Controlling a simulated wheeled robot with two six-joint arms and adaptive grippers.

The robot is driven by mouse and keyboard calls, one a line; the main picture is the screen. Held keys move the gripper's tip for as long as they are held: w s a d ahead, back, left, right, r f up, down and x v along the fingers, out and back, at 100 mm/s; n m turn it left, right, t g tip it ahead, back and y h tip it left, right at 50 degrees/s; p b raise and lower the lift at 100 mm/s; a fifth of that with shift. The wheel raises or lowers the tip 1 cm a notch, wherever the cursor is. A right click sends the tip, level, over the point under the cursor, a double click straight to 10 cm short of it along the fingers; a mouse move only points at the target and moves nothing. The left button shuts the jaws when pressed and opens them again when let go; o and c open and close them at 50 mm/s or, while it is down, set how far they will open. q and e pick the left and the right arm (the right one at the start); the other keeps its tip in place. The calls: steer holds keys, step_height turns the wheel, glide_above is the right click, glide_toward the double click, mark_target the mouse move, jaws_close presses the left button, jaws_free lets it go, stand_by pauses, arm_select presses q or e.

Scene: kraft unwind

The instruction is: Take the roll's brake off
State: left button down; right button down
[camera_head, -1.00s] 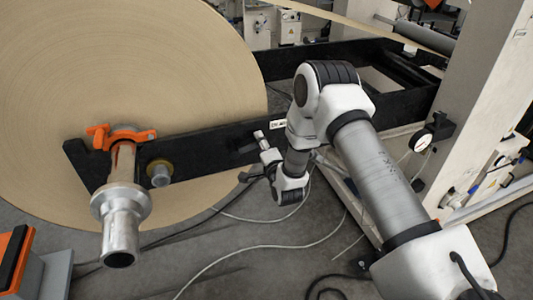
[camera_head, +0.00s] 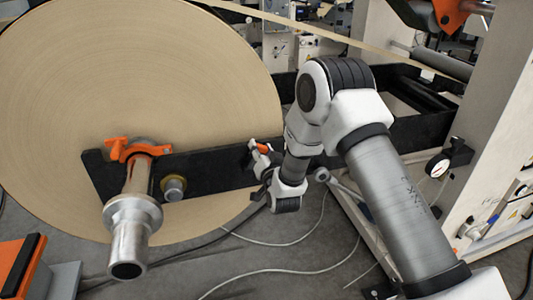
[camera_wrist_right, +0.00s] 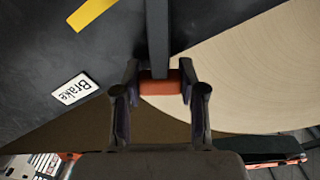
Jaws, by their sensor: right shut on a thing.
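The large kraft paper roll (camera_head: 130,85) stands at the left on its steel shaft (camera_head: 130,225), held at the black arm (camera_head: 210,168) by an orange clamp (camera_head: 135,148). The brake lever is a dark bar (camera_wrist_right: 157,35) with an orange-red grip (camera_wrist_right: 160,87); the grip also shows small in the head view (camera_head: 263,148). My right gripper (camera_head: 259,158) is at the black arm, partly hidden by its own wrist. In the right wrist view its fingers (camera_wrist_right: 160,90) are shut on the lever's grip. A white "Brake" label (camera_wrist_right: 75,88) lies beside the lever. My left gripper is not in view.
A pale machine frame (camera_head: 490,130) with a dial gauge (camera_head: 438,165) stands at the right. Cables (camera_head: 280,241) lie on the grey floor. An orange and grey unit (camera_head: 25,265) is at the lower left. A paper web (camera_head: 300,28) runs overhead.

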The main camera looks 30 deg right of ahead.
steer(key=shift+w+a+r+n, duration=0.1)
steer(key=shift+a+n, duration=0.45)
steer(key=shift+n, duration=0.25)
steer(key=c, duration=0.6)
jaws_free()
steer(key=shift+c, duration=0.2)
steer(key=v, duration=1.2)
steer(key=shift+a+r, duration=0.1)
